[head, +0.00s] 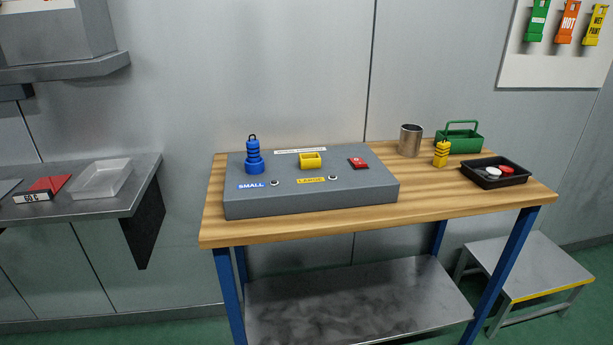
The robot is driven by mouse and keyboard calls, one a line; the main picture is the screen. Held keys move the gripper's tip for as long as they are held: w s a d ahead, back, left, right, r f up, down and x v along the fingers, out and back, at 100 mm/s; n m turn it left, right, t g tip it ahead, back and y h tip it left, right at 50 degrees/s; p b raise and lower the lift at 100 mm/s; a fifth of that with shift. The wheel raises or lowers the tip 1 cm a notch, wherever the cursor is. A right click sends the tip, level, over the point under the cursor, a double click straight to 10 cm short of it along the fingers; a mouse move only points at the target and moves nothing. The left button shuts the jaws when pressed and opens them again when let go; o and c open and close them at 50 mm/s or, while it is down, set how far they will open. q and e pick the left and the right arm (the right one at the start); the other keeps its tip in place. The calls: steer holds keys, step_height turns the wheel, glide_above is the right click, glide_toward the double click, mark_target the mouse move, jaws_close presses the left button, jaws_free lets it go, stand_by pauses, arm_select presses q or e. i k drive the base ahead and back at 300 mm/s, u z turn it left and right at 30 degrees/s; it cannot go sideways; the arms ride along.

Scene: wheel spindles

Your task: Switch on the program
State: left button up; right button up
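A grey control box (310,197) sits on the wooden workbench (420,200). A red switch-like part (358,163) is on the right of its top; I cannot tell its position. A blue stepped spindle piece (254,160) with a small loop on top stands upright at the left, behind a blue label reading SMALL (251,185). A yellow hollow block (310,161) is in the middle, behind a yellow label (311,180) that seems to read LARGE. A white label (300,150) at the back is too small to read. Neither of my grippers is in view.
To the right on the bench are a metal cup (410,141), a yellow piece (441,154), a green carrier (462,137) and a black tray (514,179) with red and white discs. A grey stool (535,265) stands at right. A side counter (130,190) is at left.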

mark_target(358, 162)
steer(key=u, duration=0.2)
steer(key=k, duration=0.55)
steer(key=u, duration=0.65)
steer(key=k, duration=0.8)
steer(key=z, duration=0.55)
steer(key=i, duration=1.7)
steer(key=u, duration=0.65)
